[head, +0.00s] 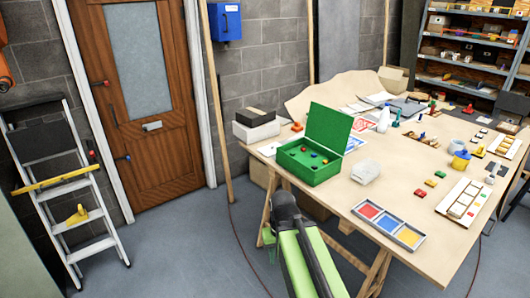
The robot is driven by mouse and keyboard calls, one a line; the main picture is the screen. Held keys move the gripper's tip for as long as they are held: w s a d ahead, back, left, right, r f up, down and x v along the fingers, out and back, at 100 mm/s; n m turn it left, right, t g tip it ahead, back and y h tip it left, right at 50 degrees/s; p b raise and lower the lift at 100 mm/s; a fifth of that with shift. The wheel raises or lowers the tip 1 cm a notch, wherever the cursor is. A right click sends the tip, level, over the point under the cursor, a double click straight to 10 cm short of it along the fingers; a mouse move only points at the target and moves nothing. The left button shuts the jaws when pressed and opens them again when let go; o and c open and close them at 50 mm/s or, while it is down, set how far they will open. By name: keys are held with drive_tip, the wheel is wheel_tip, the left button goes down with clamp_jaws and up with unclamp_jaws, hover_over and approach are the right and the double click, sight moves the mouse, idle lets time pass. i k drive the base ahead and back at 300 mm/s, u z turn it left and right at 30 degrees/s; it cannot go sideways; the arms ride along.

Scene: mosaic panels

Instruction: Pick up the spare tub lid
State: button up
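I cannot make out a spare tub lid for certain. My green and black arm reaches up from the bottom middle, in front of the table's left edge. My gripper's fingers do not show.
On the table are an open green box (323,132) with small coloured pieces, a tray (375,228) of red, blue and yellow, and a whitish lump (366,172). A stepladder (75,185) leans left of the door (140,100). Floor between ladder and table looks clear.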

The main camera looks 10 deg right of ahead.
sight(268, 151)
drive_tip(key=u, duration=0.4)
drive_tip(key=i, duration=1.55)
drive_tip(key=u, duration=0.3)
drive_tip(key=i, duration=1.85)
drive_tip(key=z, duration=0.4)
